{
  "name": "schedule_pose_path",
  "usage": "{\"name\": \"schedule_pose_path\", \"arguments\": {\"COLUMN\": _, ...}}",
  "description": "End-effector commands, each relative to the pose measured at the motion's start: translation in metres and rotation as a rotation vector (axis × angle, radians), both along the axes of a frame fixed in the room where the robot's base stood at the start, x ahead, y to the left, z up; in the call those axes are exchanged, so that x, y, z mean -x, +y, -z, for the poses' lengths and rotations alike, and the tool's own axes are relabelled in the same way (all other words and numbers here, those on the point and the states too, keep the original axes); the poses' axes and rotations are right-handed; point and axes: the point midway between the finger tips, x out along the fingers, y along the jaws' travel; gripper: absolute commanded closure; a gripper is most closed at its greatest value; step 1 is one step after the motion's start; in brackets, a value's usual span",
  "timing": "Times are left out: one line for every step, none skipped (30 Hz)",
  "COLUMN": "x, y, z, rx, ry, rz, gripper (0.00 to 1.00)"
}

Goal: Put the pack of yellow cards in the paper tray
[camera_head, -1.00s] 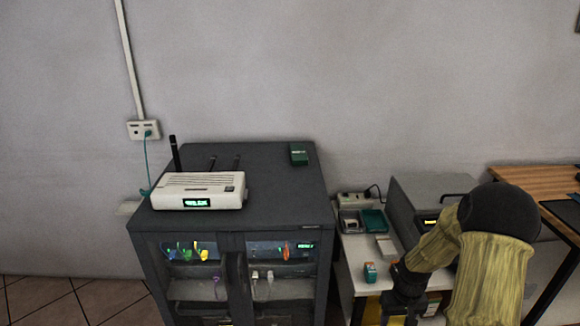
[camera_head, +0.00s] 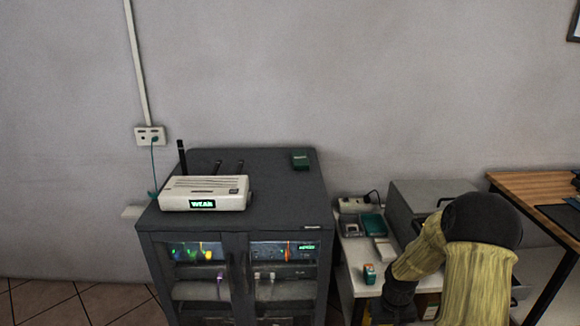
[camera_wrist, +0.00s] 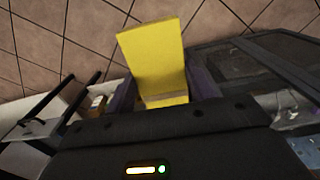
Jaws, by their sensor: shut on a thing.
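The pack of yellow cards (camera_wrist: 153,60) is held between the dark fingers of my gripper (camera_wrist: 163,92) in the wrist view. It sticks out past the fingertips, with tiled floor behind it. In the head view my arm hangs at the lower right, in front of the white side table (camera_head: 352,276); the fingertips and the yellow pack are hidden there. I cannot pick out the paper tray with certainty. A grey printer-like box (camera_head: 432,190) stands at the back of the side table, partly behind my arm.
The side table holds a teal box (camera_head: 371,224), a white block (camera_head: 384,250) and a small orange-and-green box (camera_head: 369,273). A wooden desk (camera_head: 540,190) stands at right.

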Motion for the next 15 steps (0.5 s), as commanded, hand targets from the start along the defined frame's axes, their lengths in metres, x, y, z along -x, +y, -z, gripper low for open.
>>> {"name": "schedule_pose_path", "arguments": {"x": -0.002, "y": 0.006, "z": 0.000, "rx": 0.001, "ry": 0.000, "rz": -0.001, "gripper": 0.71}}
{"name": "schedule_pose_path", "arguments": {"x": -0.004, "y": 0.010, "z": 0.000, "rx": 0.001, "ry": 0.000, "rz": -0.002, "gripper": 0.71}}
{"name": "schedule_pose_path", "arguments": {"x": -0.005, "y": 0.015, "z": 0.000, "rx": 0.001, "ry": 0.000, "rz": 0.000, "gripper": 0.71}}
{"name": "schedule_pose_path", "arguments": {"x": -0.007, "y": 0.019, "z": 0.000, "rx": 0.001, "ry": 0.000, "rz": 0.001, "gripper": 0.71}}
{"name": "schedule_pose_path", "arguments": {"x": -0.008, "y": 0.024, "z": 0.000, "rx": 0.000, "ry": 0.000, "rz": 0.001, "gripper": 0.71}}
{"name": "schedule_pose_path", "arguments": {"x": -0.010, "y": 0.030, "z": 0.001, "rx": 0.000, "ry": 0.000, "rz": 0.002, "gripper": 0.71}}
{"name": "schedule_pose_path", "arguments": {"x": -0.012, "y": 0.036, "z": 0.001, "rx": 0.000, "ry": 0.000, "rz": 0.002, "gripper": 0.71}}
{"name": "schedule_pose_path", "arguments": {"x": -0.013, "y": 0.041, "z": 0.001, "rx": 0.000, "ry": 0.000, "rz": 0.002, "gripper": 0.71}}
{"name": "schedule_pose_path", "arguments": {"x": -0.015, "y": 0.049, "z": 0.001, "rx": 0.000, "ry": 0.000, "rz": 0.000, "gripper": 0.71}}
{"name": "schedule_pose_path", "arguments": {"x": -0.016, "y": 0.055, "z": 0.001, "rx": 0.000, "ry": 0.000, "rz": 0.001, "gripper": 0.71}}
{"name": "schedule_pose_path", "arguments": {"x": -0.018, "y": 0.062, "z": 0.001, "rx": 0.000, "ry": 0.000, "rz": -0.001, "gripper": 0.71}}
{"name": "schedule_pose_path", "arguments": {"x": -0.020, "y": 0.070, "z": 0.001, "rx": 0.000, "ry": 0.000, "rz": 0.000, "gripper": 0.71}}
{"name": "schedule_pose_path", "arguments": {"x": -0.021, "y": 0.077, "z": 0.002, "rx": 0.000, "ry": 0.000, "rz": 0.000, "gripper": 0.71}}
{"name": "schedule_pose_path", "arguments": {"x": -0.022, "y": 0.083, "z": 0.002, "rx": 0.000, "ry": 0.000, "rz": 0.001, "gripper": 0.71}}
{"name": "schedule_pose_path", "arguments": {"x": -0.023, "y": 0.092, "z": 0.002, "rx": 0.000, "ry": 0.000, "rz": 0.003, "gripper": 0.71}}
